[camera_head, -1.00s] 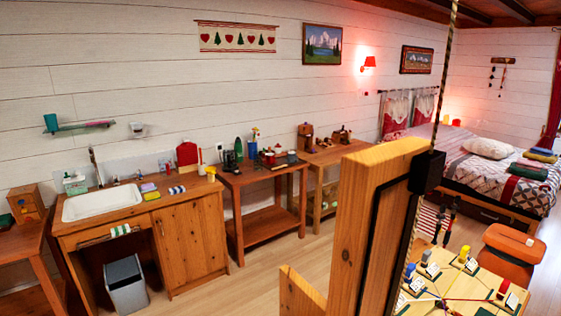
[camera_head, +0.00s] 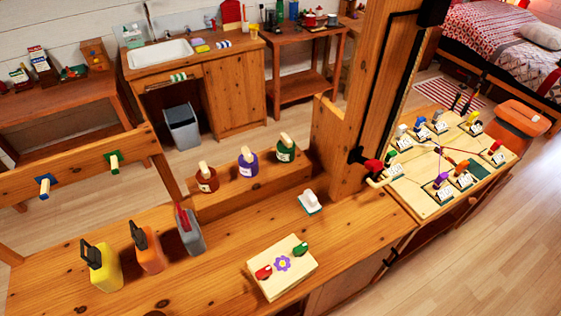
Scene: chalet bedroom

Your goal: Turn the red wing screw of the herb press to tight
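The herb press (camera_head: 283,283) is a light wooden block with a purple flower on top, lying on the wooden workbench (camera_head: 215,290) in the lower middle of the head view. Its red wing screw (camera_head: 263,272) sits near the left corner. A green wing screw (camera_head: 301,249) sits near the right corner. I cannot tell how tight the red screw is. Neither of my grippers is in view.
Yellow, orange and grey containers stand left on the bench. Several bottles stand on a raised step (camera_head: 240,187) behind. A white-handled object (camera_head: 312,202) lies behind the press. A tall wooden post (camera_head: 365,90) rises at right, beside a board (camera_head: 410,183) with several small colored items.

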